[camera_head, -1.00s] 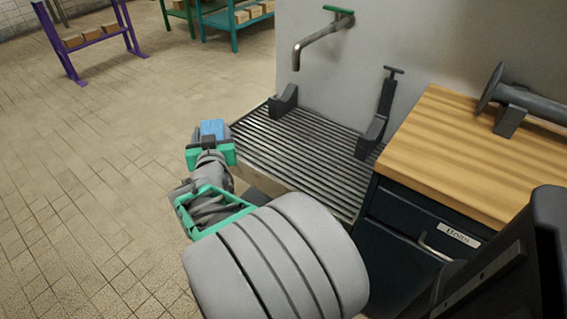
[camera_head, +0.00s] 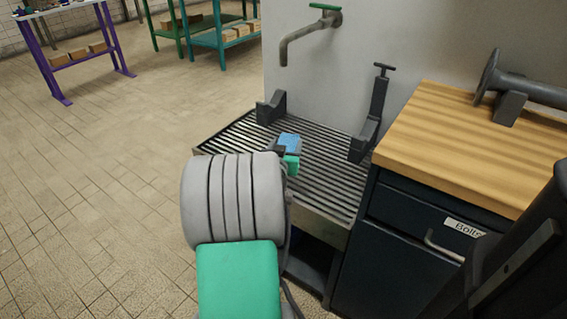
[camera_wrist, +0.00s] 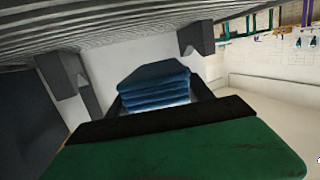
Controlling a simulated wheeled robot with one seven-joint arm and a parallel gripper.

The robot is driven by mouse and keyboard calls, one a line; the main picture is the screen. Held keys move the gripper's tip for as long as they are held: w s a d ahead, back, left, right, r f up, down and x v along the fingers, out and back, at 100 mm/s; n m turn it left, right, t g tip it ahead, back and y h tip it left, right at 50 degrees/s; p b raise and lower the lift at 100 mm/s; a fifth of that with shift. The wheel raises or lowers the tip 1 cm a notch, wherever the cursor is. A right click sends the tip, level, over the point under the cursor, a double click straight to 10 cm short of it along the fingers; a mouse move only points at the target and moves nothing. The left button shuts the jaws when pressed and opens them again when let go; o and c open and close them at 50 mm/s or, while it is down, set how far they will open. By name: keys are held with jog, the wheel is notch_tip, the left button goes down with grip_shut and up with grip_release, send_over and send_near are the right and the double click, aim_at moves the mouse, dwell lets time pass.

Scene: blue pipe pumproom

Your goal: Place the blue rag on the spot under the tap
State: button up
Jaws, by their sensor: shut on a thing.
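The blue rag (camera_head: 289,140) is folded in layers and held at the tip of my gripper (camera_head: 284,149), over the slatted grate (camera_head: 325,165). It also shows in the wrist view (camera_wrist: 155,88), between the dark fingers of my gripper (camera_wrist: 158,103). My gripper is shut on it. The tap (camera_head: 300,42), a bent grey spout with a green handle, comes out of the wall above the back of the grate. The rag is below the spout's height and nearer to me. Whether it touches the slats cannot be told. My arm hides the grate's front left part.
Two dark brackets, a short left one (camera_head: 270,108) and a taller right one (camera_head: 372,120), stand at the back of the grate. A wooden-topped cabinet (camera_head: 470,150) with a grey pipe piece (camera_head: 525,90) adjoins on the right. The tiled floor (camera_head: 110,190) at left is clear.

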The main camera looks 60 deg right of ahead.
jog(key=f, duration=0.1)
jog(key=w+d+f, duration=0.1)
jog(key=w+d+f+b, duration=0.1)
jog(key=shift+f, duration=0.25)
notch_tip(320, 180, down, 3)
jog(key=shift+w+d+f+b, duration=0.1)
jog(key=shift+f+b, duration=0.05)
jog(key=shift+b, duration=0.75)
jog(key=o, duration=1.5)
